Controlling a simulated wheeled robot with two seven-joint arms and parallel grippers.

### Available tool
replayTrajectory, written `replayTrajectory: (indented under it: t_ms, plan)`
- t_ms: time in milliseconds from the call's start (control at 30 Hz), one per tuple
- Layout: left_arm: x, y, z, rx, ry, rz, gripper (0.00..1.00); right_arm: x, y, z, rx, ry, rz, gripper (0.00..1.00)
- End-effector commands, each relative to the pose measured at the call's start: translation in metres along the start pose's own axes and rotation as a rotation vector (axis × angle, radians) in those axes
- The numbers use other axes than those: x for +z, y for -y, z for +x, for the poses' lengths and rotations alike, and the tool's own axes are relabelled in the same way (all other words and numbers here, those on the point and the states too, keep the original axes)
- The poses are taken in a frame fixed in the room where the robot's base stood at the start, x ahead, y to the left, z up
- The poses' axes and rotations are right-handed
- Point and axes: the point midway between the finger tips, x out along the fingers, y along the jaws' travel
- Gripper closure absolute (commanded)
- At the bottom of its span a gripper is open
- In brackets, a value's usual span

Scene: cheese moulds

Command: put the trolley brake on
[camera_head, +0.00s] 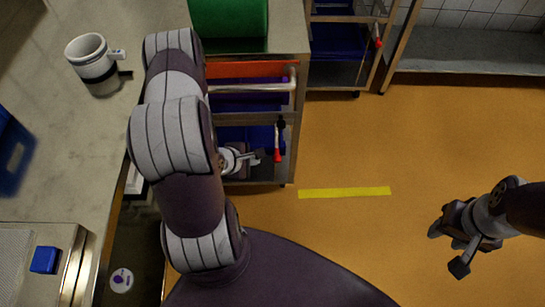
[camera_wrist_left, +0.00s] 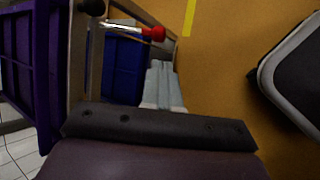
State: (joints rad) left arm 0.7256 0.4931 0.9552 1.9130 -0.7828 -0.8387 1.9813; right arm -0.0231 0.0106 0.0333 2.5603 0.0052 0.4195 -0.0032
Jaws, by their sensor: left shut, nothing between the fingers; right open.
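The trolley (camera_head: 300,80) stands right of the counter, with blue and purple crates on its shelves. Its brake lever (camera_head: 278,145) hangs on the right side, a pale rod with a black upper end and a red tip. In the left wrist view the lever (camera_wrist_left: 130,27) shows just beyond the fingertips. My left gripper (camera_head: 259,156) is shut and empty, its tips just left of the red tip; I cannot tell whether they touch. Its closed fingers also show in the left wrist view (camera_wrist_left: 162,85). My right gripper (camera_head: 448,250) is open and empty above the floor at right.
A second trolley (camera_head: 311,50) with a red-tipped lever (camera_head: 378,38) stands behind. The counter (camera_head: 40,130) at left holds a mug (camera_head: 92,60) and a blue block (camera_head: 44,260). The floor around the yellow line (camera_head: 345,192) is clear.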

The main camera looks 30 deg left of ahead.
Motion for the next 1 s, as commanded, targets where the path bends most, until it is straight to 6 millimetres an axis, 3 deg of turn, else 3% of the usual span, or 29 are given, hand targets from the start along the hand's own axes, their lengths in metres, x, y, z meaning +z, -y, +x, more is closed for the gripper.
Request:
replayTrajectory:
  t_ms: [300, 500, 700, 1000]
  plan:
    - [-0.001, 0.002, 0.072, 0.000, 0.002, 0.004, 1.00, 0.003, 0.000, 0.022, 0.000, 0.000, 0.000, 0.57]
    - [0.000, 0.001, 0.104, 0.001, 0.001, 0.004, 1.00, 0.003, 0.000, 0.029, 0.000, 0.000, 0.000, 0.57]
    - [0.000, -0.001, 0.117, 0.003, 0.000, 0.002, 1.00, 0.004, 0.000, 0.031, 0.000, 0.000, 0.000, 0.57]
    - [0.000, -0.001, 0.118, 0.003, 0.000, 0.002, 1.00, 0.004, 0.000, 0.031, 0.000, 0.000, 0.000, 0.57]
